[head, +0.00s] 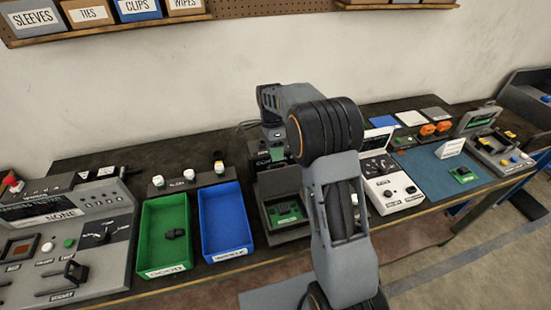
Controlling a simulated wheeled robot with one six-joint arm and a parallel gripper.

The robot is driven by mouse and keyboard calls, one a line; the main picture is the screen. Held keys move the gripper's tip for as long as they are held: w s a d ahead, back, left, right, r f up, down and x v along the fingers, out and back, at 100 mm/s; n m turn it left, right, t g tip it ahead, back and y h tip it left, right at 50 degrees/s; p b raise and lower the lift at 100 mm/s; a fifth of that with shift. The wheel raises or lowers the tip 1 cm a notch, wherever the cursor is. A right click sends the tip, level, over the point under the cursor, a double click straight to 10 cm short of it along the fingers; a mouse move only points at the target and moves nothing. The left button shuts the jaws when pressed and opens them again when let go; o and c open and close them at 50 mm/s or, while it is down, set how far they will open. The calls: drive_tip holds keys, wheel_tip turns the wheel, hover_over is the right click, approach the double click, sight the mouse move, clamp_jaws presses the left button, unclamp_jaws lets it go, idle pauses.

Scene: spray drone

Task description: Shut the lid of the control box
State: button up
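No box is clearly labelled as the control box. My arm reaches over the bench to the middle. My gripper (271,138) is at its far end, near the wall; its fingertips cannot be made out.
A green tray (165,268) with a dark part and a blue tray (226,252) stand left of the middle. A test panel (62,245) fills the left end. A blue mat (425,171) has a small board and white card. A shelf (110,29) hangs above.

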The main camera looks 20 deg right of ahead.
sight(278, 177)
drive_tip(key=shift+x, duration=1.55)
clamp_jaws()
